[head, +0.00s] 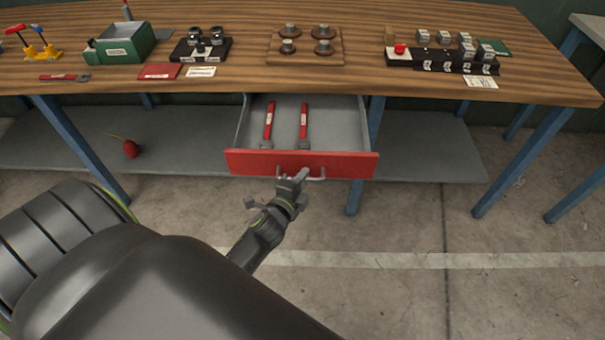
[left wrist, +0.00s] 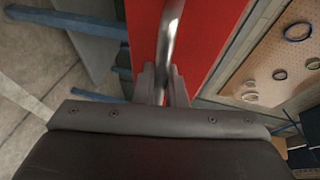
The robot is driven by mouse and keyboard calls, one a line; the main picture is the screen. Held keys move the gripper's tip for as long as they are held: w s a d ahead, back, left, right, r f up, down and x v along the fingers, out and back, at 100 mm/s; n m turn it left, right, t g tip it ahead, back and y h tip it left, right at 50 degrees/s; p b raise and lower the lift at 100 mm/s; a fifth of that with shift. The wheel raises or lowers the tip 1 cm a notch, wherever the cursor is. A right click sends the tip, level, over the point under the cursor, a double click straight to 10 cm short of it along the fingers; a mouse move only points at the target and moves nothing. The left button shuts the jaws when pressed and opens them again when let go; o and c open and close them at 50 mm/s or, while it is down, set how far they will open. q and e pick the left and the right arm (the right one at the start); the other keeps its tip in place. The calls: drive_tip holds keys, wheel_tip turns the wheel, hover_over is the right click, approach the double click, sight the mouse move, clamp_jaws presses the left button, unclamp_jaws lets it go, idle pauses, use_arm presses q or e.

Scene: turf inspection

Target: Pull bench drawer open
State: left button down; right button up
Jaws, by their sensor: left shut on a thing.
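The bench drawer (head: 302,163) has a red front and grey inner walls. It stands open under the wooden bench top, and two red-handled tools (head: 268,122) lie inside it. Its metal bar handle (head: 317,178) runs across the lower front. My left gripper (head: 292,181) is at the left part of that handle and shut on it. In the left wrist view the handle (left wrist: 171,40) passes between the two fingers (left wrist: 161,85), with the red drawer front (left wrist: 200,45) beside it. My right gripper is not in view.
The wooden bench (head: 250,75) carries a green box (head: 120,45), a wooden board with round parts (head: 305,47) and a black block row (head: 441,60). A grey lower shelf (head: 60,150) holds a red round object (head: 130,149). Blue legs (head: 85,150) flank the drawer. The floor in front is clear.

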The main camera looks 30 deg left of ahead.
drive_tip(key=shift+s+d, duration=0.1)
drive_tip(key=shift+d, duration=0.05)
use_arm(q)
drive_tip(key=c, duration=1.5)
unclamp_jaws()
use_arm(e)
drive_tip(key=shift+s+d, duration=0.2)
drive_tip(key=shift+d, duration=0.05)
